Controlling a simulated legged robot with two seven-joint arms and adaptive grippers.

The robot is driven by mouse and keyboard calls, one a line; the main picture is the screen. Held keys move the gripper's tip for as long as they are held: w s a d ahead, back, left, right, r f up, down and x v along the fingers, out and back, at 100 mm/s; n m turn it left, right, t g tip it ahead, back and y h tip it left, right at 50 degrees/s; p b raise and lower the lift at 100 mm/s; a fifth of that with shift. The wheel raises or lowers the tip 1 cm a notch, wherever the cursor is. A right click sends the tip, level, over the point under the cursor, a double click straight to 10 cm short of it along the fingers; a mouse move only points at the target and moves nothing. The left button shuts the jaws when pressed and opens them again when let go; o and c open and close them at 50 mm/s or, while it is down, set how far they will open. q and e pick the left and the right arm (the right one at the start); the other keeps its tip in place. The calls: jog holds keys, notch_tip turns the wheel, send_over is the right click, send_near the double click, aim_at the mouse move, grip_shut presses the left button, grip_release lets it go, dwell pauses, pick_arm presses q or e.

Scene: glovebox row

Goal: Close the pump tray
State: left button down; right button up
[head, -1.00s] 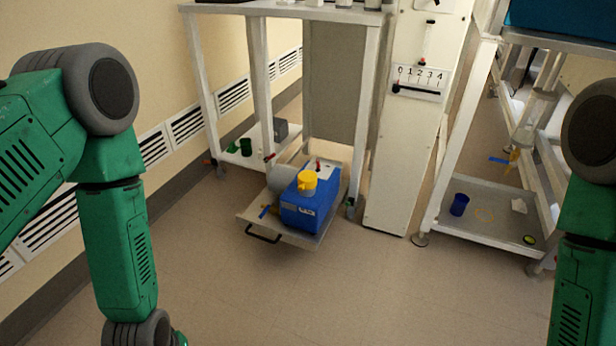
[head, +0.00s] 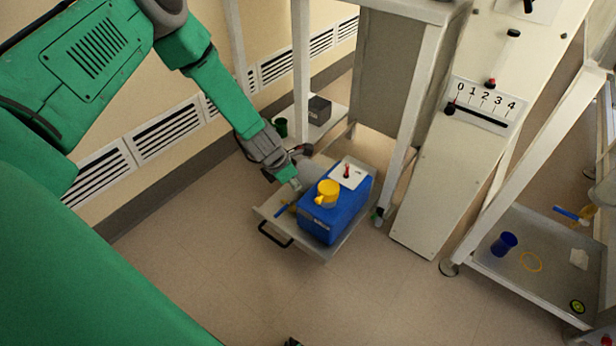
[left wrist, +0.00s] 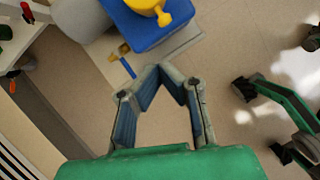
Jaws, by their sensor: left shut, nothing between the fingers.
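The pump tray (head: 300,243) is a flat grey tray low near the floor, sticking out from under the white bench frame. A black handle (head: 274,235) is on its front edge. The blue pump (head: 322,226) with a yellow cap (head: 327,191) sits on it; the pump also shows at the top of the left wrist view (left wrist: 140,32). My left gripper (head: 296,184) is shut and empty, above the tray's left side beside the pump. In the left wrist view its fingertips (left wrist: 162,70) point toward the tray, apart from the handle.
A white panel with a 0–4 scale (head: 484,106) stands right of the tray. Further right, a low shelf (head: 492,262) holds a blue cup (head: 504,244). A bench leg (head: 405,130) stands close behind the tray's right side.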

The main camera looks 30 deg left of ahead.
pick_arm(q)
jog(key=b+x, duration=0.1)
jog(key=x, duration=0.2)
jog(key=w+b+x, duration=0.1)
jog(key=x, duration=0.2)
jog(key=b+x, duration=0.2)
jog(key=x, duration=0.1)
jog(key=shift+w+d+r, duration=0.2)
jog(key=shift+w+d, duration=0.05)
jog(key=shift+d, duration=0.2)
jog(key=shift+w+d+r+b, duration=0.1)
jog(key=shift+w+d+b, duration=0.25)
jog(key=shift+w, duration=0.35)
